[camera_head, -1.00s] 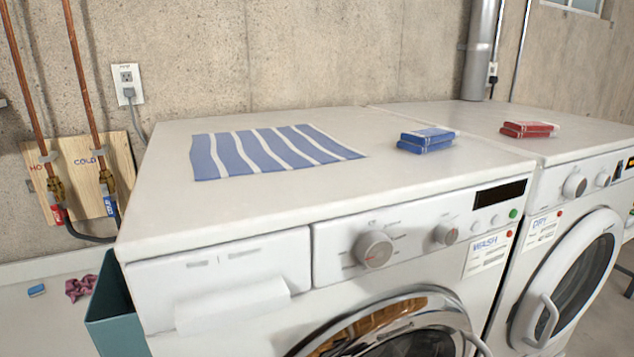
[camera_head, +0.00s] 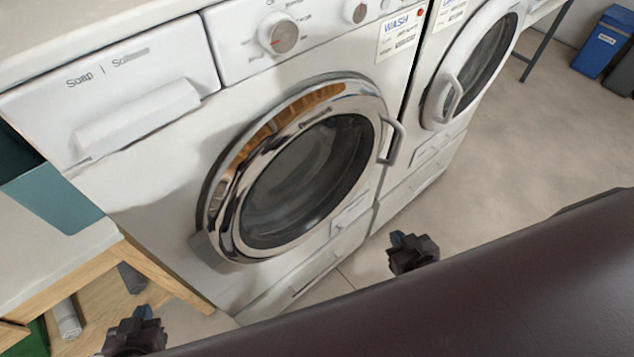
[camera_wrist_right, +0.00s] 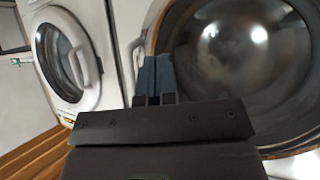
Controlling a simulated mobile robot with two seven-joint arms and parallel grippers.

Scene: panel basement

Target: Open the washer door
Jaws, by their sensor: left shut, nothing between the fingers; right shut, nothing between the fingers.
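The washer (camera_head: 150,200) fills the left and middle of the head view. Its round door (camera_head: 300,185) has a chrome ring and dark glass and looks shut. The door handle (camera_head: 394,140) is a grey bar on the right side of the ring. My left gripper (camera_head: 148,316) is low at the left, in front of the washer and apart from it. My right gripper (camera_head: 402,240) is below and right of the door, apart from the handle. In the right wrist view, the right gripper's blue fingers (camera_wrist_right: 155,78) are together and empty, before the washer door glass (camera_wrist_right: 240,50).
The dryer (camera_head: 440,130) with its own round door stands right of the washer. A wooden-framed bench (camera_head: 165,270) and a teal bin (camera_head: 55,190) are at the left. The floor between is clear.

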